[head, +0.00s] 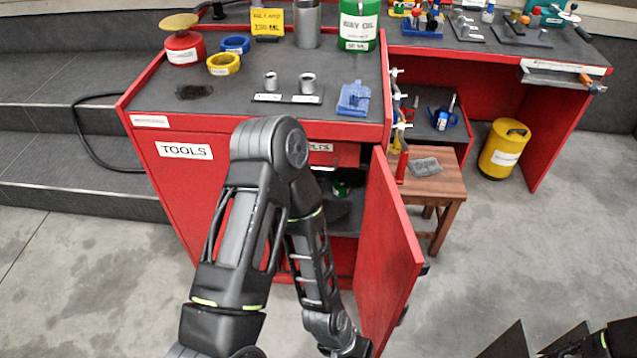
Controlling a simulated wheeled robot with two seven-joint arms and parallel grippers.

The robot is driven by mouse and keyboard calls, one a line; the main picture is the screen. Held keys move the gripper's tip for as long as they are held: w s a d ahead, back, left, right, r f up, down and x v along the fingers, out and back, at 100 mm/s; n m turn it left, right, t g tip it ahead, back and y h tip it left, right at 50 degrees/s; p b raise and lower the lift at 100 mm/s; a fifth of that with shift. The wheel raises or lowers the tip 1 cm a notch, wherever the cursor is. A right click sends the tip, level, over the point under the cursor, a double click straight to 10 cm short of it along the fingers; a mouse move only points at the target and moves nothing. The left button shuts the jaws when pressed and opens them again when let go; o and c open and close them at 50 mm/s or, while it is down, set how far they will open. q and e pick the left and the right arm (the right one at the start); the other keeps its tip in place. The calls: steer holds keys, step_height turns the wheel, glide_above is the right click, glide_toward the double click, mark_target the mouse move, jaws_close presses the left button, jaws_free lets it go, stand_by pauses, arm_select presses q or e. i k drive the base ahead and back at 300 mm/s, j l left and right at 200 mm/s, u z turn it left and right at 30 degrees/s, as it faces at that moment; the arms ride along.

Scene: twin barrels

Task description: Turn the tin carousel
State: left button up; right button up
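The red cabinet labelled TOOLS (185,180) has its right door (393,260) swung open toward me. Inside the opening, a small green tin (341,188) shows above a dark surface, perhaps part of the carousel. The rest of the inside is hidden by my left arm and shadow. My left arm rises in front of the cabinet, bends at the elbow and runs down to its wrist near the open door's lower edge. Its gripper fingers do not show. Dark parts of my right arm show at the bottom right edge, and its finger state is unclear.
The cabinet top holds a green WAY OIL tin (359,24), a red tin (184,47), tape rings and metal sockets. A wooden stool (437,185) stands right of the door. A yellow canister (503,149) stands under the bench.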

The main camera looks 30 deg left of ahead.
mark_target(334, 208)
steer(key=k+j+z, duration=0.2)
steer(key=k, duration=0.3)
steer(key=k+j+z, duration=0.2)
steer(key=k, duration=0.3)
